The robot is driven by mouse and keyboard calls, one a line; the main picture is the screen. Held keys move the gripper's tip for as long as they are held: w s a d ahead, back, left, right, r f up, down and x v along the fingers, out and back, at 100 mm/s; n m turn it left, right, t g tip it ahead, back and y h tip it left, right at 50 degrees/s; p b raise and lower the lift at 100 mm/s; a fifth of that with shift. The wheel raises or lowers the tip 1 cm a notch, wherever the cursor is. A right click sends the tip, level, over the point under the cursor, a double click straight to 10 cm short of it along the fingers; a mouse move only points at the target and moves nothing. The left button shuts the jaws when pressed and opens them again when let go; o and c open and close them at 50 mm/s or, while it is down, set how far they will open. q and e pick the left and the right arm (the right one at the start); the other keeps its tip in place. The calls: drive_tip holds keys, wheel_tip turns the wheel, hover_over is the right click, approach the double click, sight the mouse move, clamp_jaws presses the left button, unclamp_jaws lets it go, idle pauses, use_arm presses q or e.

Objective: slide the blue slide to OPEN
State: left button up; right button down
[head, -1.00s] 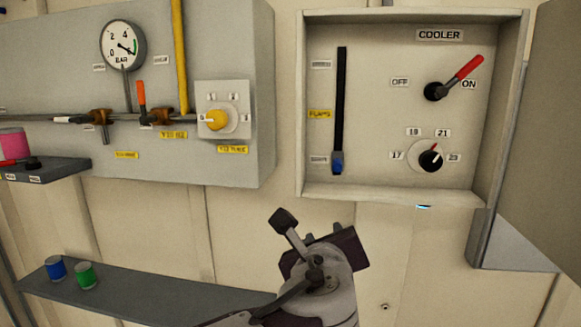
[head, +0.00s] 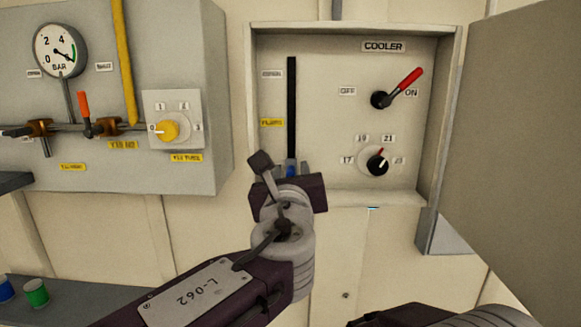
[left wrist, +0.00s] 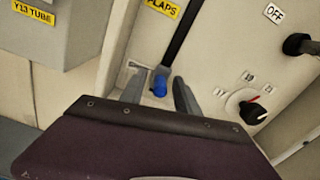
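The blue slide (head: 291,170) sits at the bottom end of a black upright slot (head: 292,105) in the cooler box, beside a yellow FLAPS label (head: 272,123). The slot's top label is too blurred to read, and its bottom label is hidden in the head view. My left gripper (head: 292,175) is in front of the slot's lower end and partly covers the slide. In the left wrist view the fingers of the left gripper (left wrist: 158,82) are apart, one on each side of the blue slide (left wrist: 160,87). I see gaps and no clear contact. My right gripper is out of view.
The cooler box (head: 456,110) has raised walls and a bottom ledge. A red-handled OFF/ON switch (head: 382,99) and a black temperature knob (head: 377,165) are right of the slot. An open door (head: 520,140) stands at the right. A grey valve panel (head: 215,130) is at the left.

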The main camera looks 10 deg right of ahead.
use_arm(q)
clamp_jaws()
idle(1.4)
